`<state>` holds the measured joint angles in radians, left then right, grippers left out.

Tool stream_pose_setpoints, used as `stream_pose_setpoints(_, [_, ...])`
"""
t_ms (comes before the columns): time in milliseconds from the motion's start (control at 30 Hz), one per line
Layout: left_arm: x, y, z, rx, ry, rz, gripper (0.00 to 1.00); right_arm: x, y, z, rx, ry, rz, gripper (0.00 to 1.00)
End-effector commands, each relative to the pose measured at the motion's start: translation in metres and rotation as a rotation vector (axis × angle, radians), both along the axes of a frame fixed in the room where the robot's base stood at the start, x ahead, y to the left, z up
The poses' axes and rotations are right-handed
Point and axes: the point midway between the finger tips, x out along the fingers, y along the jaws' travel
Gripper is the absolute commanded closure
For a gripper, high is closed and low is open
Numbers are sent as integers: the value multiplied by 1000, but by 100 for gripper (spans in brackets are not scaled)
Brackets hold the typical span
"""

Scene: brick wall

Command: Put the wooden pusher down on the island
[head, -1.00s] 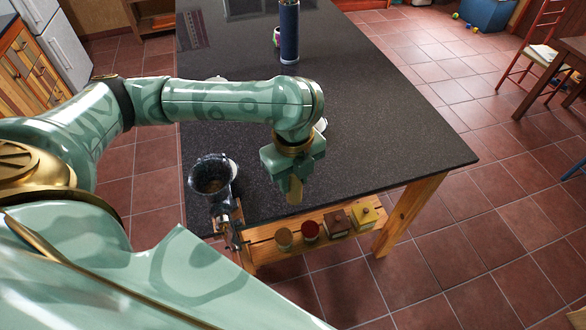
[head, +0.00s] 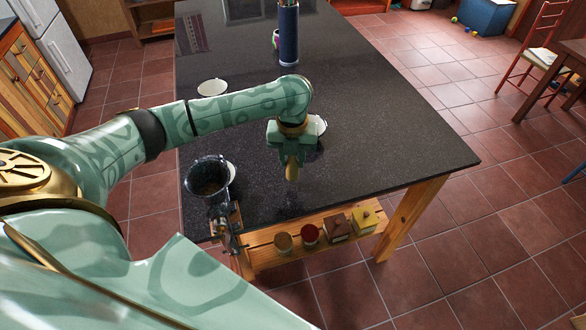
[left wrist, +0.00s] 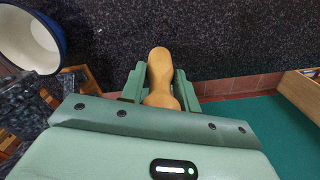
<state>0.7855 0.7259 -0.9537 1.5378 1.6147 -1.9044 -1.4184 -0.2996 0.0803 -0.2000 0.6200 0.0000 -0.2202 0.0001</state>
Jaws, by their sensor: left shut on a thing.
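My left gripper (head: 290,150) is shut on the wooden pusher (head: 291,169), a tan piece with a rounded end. The pusher hangs upright from the jaws over the near part of the dark speckled island (head: 375,130). It looks a little above the top, with a gap I cannot measure. In the left wrist view, the pusher (left wrist: 160,70) stands out between the green fingers, its rounded end over the dark surface. My right gripper is not in view.
A dark grinder (head: 208,178) is clamped at the island's near left edge. White bowls (head: 212,88) stand on the top, one partly behind my gripper. A blue cylinder (head: 289,38) stands at the back. Jars (head: 310,234) sit on a lower shelf. The island's right side is clear.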

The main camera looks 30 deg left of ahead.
Motion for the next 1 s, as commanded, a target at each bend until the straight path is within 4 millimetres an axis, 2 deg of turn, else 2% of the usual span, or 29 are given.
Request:
stream_pose_setpoints(167, [8, 4, -11, 0, -1, 0, 92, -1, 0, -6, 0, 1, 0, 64])
stream_pose_setpoints(367, [8, 5, -41, 0, -1, 0, 92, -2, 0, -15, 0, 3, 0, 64])
stream_pose_setpoints(733, [9, 5, -44, 1, -2, -1, 92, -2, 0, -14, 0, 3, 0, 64])
stream_pose_setpoints(767, [8, 5, -44, 1, -2, -1, 63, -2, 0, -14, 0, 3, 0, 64])
stream_pose_setpoints(800, [8, 5, -43, 1, -3, -1, 52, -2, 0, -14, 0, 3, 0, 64])
stream_pose_setpoints(833, [8, 5, -43, 1, -3, -1, 47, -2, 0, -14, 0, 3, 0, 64])
stream_pose_setpoints(1000, [8, 5, -43, 1, -3, -1, 47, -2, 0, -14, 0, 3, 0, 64])
